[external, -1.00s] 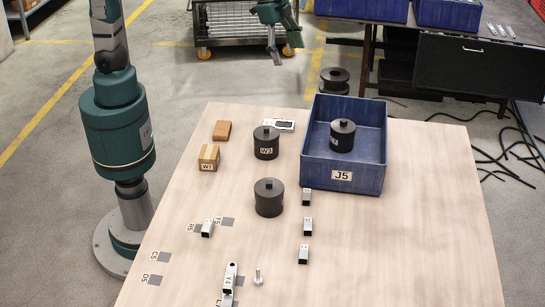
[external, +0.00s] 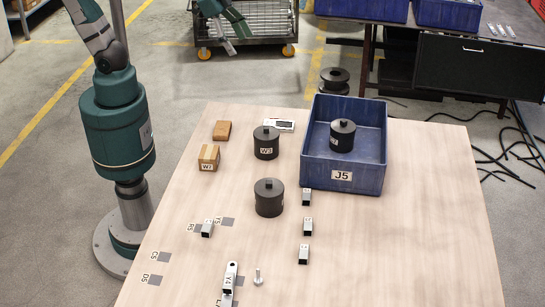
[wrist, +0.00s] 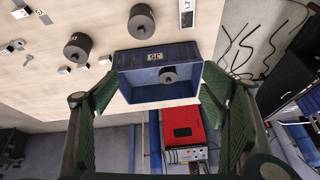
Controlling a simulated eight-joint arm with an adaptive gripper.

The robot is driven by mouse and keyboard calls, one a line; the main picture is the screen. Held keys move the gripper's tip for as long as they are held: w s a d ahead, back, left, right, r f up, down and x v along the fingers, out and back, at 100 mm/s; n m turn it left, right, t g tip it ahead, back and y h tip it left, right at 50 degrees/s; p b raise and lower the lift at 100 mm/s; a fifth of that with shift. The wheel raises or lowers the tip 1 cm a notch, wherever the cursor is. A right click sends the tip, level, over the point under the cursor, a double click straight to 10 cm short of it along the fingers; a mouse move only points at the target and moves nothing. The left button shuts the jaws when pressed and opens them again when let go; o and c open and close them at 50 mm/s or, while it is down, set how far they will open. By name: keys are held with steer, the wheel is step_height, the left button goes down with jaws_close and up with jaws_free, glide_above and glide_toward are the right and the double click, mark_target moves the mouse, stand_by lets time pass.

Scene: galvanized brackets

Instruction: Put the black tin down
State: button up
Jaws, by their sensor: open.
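A black tin (external: 343,136) with a small knob on top stands upright inside the blue bin marked J5 (external: 343,178). In the wrist view this tin (wrist: 168,75) shows inside the bin (wrist: 158,53). My gripper (external: 236,40) is raised beyond the table's far edge, clear of every tin. In the wrist view my gripper (wrist: 157,95) is open, its fingers spread wide with nothing between them.
Several metal brackets (external: 308,226) and a bolt (external: 258,277) are at the front. The table's right front (external: 410,250) is clear. A wire cart (external: 245,30) stands behind.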

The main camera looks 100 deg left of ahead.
steer(key=s+f+n+t, duration=0.1)
steer(key=s+f+n, duration=0.1)
steer(key=s, duration=0.8)
steer(key=shift+s+f+t, duration=0.3)
steer(key=shift+f, duration=0.45)
steer(key=shift+o, duration=0.8)
steer(key=shift+d, duration=0.1)
steer(key=shift+w, duration=0.1)
steer(key=w+f+m+g+h+b, duration=0.1)
steer(key=w+f+m, duration=0.3)
steer(key=f, duration=0.5)
steer(key=w+f+m+g+h+b, duration=0.1)
steer(key=w+f+m+h, duration=0.3)
steer(key=w+f, duration=0.4)
steer(key=w+f+m+g+h+b, duration=0.1)
steer(key=w+f+m+h+b, duration=0.2)
steer(key=f, duration=0.8)
steer(key=shift+w+d+f+m+g, duration=0.35)
steer(key=shift+w+m, duration=0.95)
steer(key=shift+w, duration=0.8)
steer(key=shift+f, duration=0.1)
